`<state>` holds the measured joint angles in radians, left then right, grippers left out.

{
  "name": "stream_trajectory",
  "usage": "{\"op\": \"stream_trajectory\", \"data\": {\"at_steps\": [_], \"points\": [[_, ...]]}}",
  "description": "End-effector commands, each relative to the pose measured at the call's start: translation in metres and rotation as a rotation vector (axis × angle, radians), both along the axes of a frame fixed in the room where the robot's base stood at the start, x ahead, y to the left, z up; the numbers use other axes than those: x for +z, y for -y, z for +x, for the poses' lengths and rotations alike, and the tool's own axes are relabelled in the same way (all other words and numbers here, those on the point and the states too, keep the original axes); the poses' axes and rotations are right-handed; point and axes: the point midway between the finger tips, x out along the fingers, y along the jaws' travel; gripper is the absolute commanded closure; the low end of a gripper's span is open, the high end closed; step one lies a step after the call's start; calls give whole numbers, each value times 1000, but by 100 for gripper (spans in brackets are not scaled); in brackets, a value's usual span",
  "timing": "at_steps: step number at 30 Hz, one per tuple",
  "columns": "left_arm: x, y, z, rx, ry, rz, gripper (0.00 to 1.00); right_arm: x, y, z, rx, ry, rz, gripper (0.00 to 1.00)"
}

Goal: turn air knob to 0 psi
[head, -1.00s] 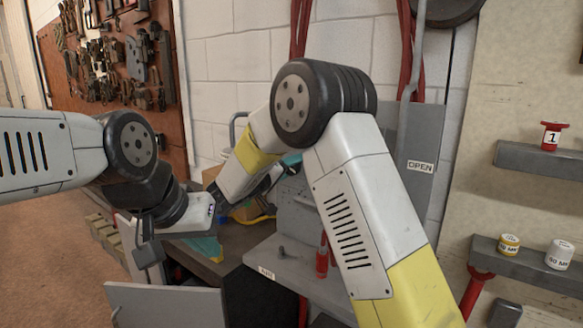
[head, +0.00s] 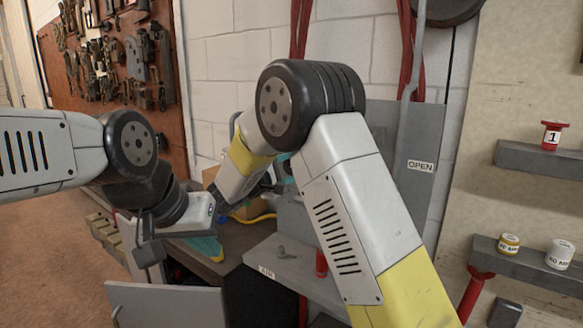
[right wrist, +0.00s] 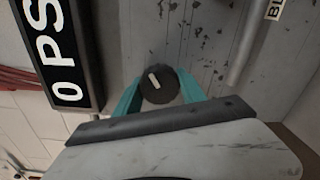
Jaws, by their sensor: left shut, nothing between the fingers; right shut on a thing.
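A round black knob (right wrist: 158,85) with a white pointer mark sits on a worn grey panel in the right wrist view. The mark is tilted toward the upper left there. My right gripper (right wrist: 160,98) has its teal fingers shut on the knob, one on each side. A black sign (right wrist: 65,50) beside the knob reads "0 PSI". In the head view the knob is hidden behind my right arm, and only a bit of the right gripper's teal (head: 284,170) shows. My left gripper (head: 210,247) is shut and empty over the dark bench at the left.
A grey shelf (head: 295,262) with an "AIR" label and a red part stands below my right arm. A grey panel (head: 415,140) labelled "OPEN" is behind it. A tool board (head: 110,60) hangs back left.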

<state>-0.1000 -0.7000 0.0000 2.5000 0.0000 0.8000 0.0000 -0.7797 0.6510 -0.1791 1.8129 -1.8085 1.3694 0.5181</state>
Motion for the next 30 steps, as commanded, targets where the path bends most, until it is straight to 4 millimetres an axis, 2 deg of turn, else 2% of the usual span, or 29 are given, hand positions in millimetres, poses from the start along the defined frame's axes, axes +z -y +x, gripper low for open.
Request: {"op": "stream_trajectory", "data": {"at_steps": [21,30], "points": [[0,0,0,0,0,0,100,-3,-1,-1,4,-399,-547,93],[0,0,0,0,0,0,100,-3,0,-1,3,-527,-722,93]]}}
